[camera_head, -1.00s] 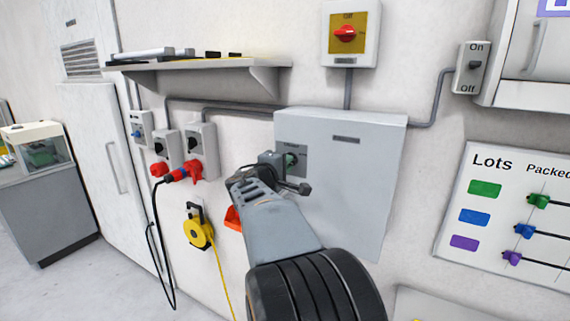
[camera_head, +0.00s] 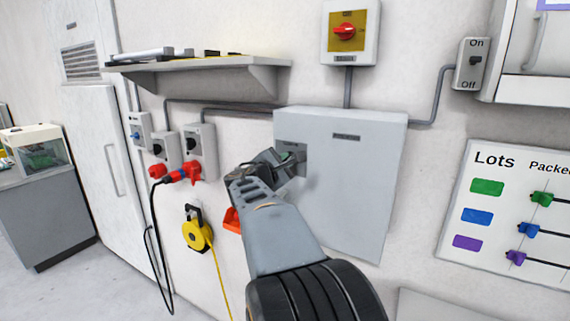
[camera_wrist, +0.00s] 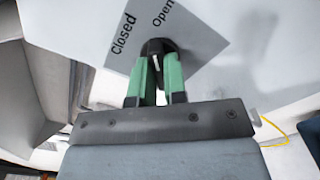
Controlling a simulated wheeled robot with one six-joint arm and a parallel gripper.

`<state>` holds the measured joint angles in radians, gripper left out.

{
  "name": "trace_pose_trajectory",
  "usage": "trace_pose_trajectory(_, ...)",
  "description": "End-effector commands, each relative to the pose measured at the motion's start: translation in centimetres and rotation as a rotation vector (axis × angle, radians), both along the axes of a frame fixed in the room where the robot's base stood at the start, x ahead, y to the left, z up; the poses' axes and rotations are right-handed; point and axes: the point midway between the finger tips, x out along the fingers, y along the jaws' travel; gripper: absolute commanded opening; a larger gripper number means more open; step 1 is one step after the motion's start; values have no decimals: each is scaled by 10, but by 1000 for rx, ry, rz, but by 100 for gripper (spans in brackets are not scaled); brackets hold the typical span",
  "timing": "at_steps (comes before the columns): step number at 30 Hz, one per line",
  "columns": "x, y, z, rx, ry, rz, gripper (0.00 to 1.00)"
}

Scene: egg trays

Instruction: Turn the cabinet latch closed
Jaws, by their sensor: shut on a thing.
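The cabinet (camera_head: 350,180) is a light grey box on the wall in the head view. The grey latch plate (camera_head: 299,160) is on its left part and my gripper partly hides it. In the wrist view the label plate (camera_wrist: 190,35) reads "Closed" on the left and "Open" on the right. The black latch knob (camera_wrist: 157,46) sits below these words, between my green fingertips. My gripper (camera_head: 290,158) is shut on the latch; its fingers also show in the wrist view (camera_wrist: 157,72). The knob's exact pointing direction is hard to tell.
A red rotary switch (camera_head: 345,31) is above the cabinet, and a shelf (camera_head: 190,67) is at upper left. Sockets with a red plug (camera_head: 182,174) and a yellow cable reel (camera_head: 197,235) are left of my arm. A "Lots" board (camera_head: 510,200) hangs at right.

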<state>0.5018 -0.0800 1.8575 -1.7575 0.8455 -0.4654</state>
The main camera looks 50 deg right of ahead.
Motion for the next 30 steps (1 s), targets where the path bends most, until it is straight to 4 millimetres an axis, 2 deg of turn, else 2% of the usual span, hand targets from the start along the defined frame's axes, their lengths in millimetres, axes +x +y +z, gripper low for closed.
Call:
trace_pose_trajectory(18,0,0,2,-136,545,0,0)
trace_pose_trajectory(30,0,0,2,-190,760,0,0)
